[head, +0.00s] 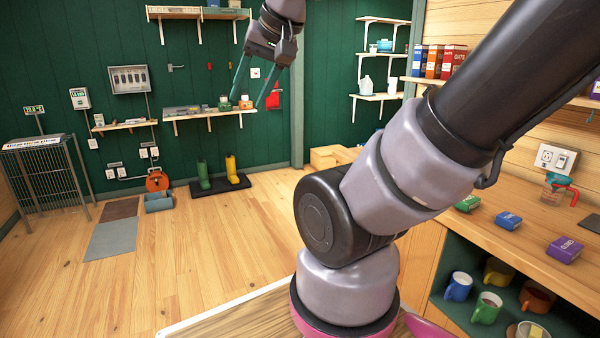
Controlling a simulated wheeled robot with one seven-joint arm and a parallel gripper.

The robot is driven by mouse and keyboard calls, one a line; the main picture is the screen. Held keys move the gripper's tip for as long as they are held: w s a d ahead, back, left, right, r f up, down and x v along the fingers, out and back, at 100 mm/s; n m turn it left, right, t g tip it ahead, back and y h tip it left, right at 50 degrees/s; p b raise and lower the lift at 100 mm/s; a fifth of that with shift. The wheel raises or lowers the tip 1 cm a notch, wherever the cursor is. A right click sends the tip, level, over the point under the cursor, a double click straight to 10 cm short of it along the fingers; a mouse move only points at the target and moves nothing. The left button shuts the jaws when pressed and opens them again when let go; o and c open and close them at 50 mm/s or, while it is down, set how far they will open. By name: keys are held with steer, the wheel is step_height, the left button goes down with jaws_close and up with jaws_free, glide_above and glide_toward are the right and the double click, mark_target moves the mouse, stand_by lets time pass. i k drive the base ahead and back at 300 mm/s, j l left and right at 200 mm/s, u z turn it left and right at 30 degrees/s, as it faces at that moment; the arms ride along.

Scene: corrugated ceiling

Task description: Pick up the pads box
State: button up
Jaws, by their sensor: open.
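Three small boxes lie on the wooden counter at the right: a green box (467,203), a blue box (508,220) and a purple box (564,249). Their lettering is too small to read surely, so I cannot tell which is the pads box. My gripper (249,101) is at the upper middle, raised and pointing down. Its two teal fingers are apart, with nothing held between them. It is far to the left of the counter boxes. My arm hides part of the counter's left end.
Below the counter, an open compartment holds several mugs (487,308). A measuring cup (557,188) with a red handle stands at the counter's back. Upright boxes (452,62) fill a shelf above. The wooden floor (200,270) is largely clear; boots (232,169) stand by the wall.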

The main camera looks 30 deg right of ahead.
mark_target(471, 201)
steer(key=i, duration=2)
steer(key=i+z, duration=0.1)
steer(key=z, duration=0.35)
steer(key=i+z, duration=0.1)
steer(key=z, duration=0.3)
steer(key=i+j+z, duration=0.1)
steer(key=z, duration=0.35)
steer(key=j+z, duration=0.1)
steer(key=z, duration=2.4)
steer(key=j, duration=0.1)
